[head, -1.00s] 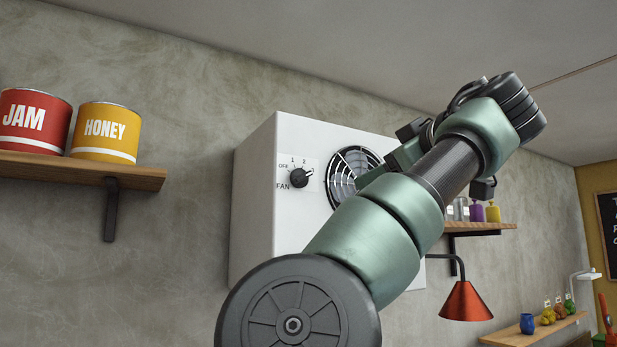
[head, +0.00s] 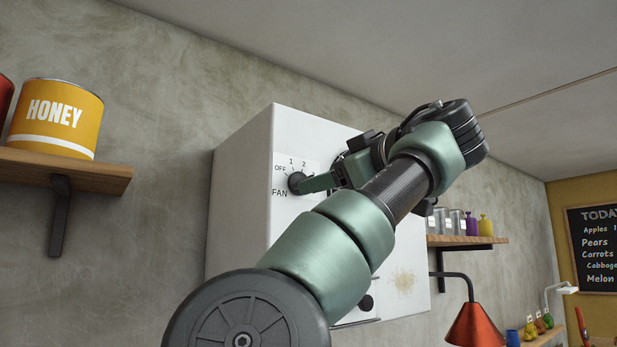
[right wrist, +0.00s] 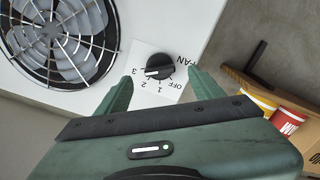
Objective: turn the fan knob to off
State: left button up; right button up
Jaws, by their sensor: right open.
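The fan knob (head: 296,182) is a round black dial on a white label plate on the front of a white fan box (head: 240,200). In the right wrist view the knob (right wrist: 159,67) shows a pale pointer mark that appears to point toward 3, away from OFF. My right gripper (right wrist: 160,76) is open, one green finger on either side of the knob, with the knob about level with the fingertips. I see no contact. In the head view my right gripper (head: 312,182) reaches the knob from the right and partly covers the label. My left gripper is out of view.
The round fan grille (right wrist: 62,40) is beside the knob. A shelf (head: 90,172) with a honey tin (head: 55,117) stands to the left. A red lamp (head: 474,325) and a shelf with jars (head: 470,240) are to the right. The wall between shelf and box is clear.

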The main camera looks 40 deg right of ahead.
jog(key=w, duration=0.1)
jog(key=w+p, duration=0.1)
jog(key=w, duration=0.3)
jog(key=shift+d+p, duration=0.35)
jog(key=shift+p, duration=0.05)
jog(key=shift+s, duration=0.2)
jog(key=shift+c, duration=0.6)
jog(key=shift+s, duration=0.1)
jog(key=c, duration=1.2)
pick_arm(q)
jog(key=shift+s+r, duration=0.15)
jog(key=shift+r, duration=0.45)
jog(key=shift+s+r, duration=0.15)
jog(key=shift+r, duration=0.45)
pick_arm(e)
jog(key=shift+c, duration=0.2)
